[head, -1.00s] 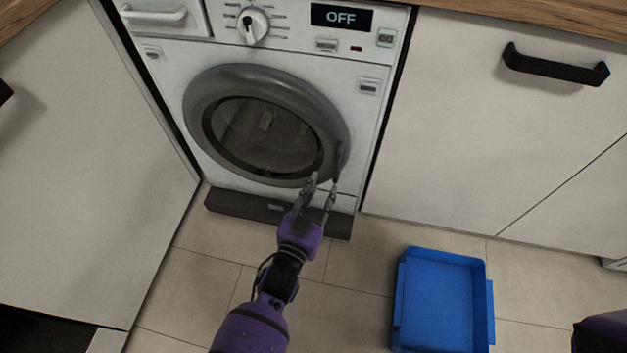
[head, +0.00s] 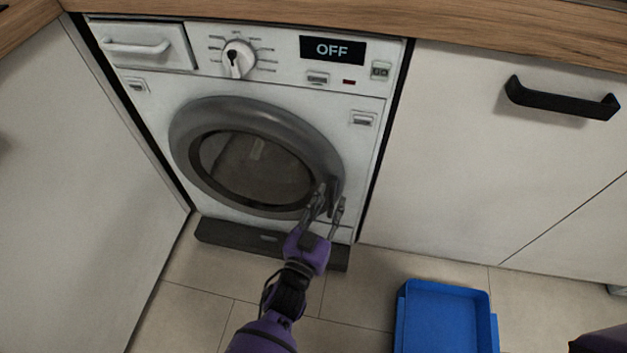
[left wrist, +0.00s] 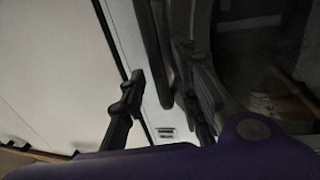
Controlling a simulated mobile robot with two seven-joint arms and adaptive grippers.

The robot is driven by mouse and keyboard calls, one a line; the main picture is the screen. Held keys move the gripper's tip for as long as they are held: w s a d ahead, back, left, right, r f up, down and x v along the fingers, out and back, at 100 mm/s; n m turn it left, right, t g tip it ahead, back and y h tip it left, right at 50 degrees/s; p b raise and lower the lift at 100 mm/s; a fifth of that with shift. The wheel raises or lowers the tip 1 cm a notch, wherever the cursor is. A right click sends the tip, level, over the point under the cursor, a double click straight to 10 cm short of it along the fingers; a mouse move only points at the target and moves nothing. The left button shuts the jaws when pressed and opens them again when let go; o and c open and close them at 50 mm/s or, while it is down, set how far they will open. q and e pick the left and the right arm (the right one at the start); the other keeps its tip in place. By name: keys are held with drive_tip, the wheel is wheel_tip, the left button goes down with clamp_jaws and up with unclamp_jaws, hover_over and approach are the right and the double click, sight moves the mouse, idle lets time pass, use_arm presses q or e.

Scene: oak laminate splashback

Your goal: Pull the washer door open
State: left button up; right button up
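The washer (head: 140,70) stands built in under the counter, its display reading OFF. Its round door (head: 185,130), a grey ring around dark glass, looks shut. The door handle (head: 336,190) is a dark bar on the ring's right side, partly hidden by my fingers. My left gripper (head: 328,192) is at the handle, fingers apart. In the left wrist view, the dark handle (left wrist: 156,50) runs between the two open fingers of the gripper (left wrist: 160,68). I cannot tell whether either finger touches it. My right gripper is out of view; a bit of purple arm shows at the lower right.
A blue tray (head: 403,315) lies on the tiled floor right of my left arm. A white cabinet with a black handle (head: 562,99) stands right of the washer. Another white panel (head: 80,190) stands close on the left. The floor before the washer is otherwise clear.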

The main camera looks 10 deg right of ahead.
use_arm(q)
drive_tip(key=shift+s, duration=0.1)
clamp_jaws()
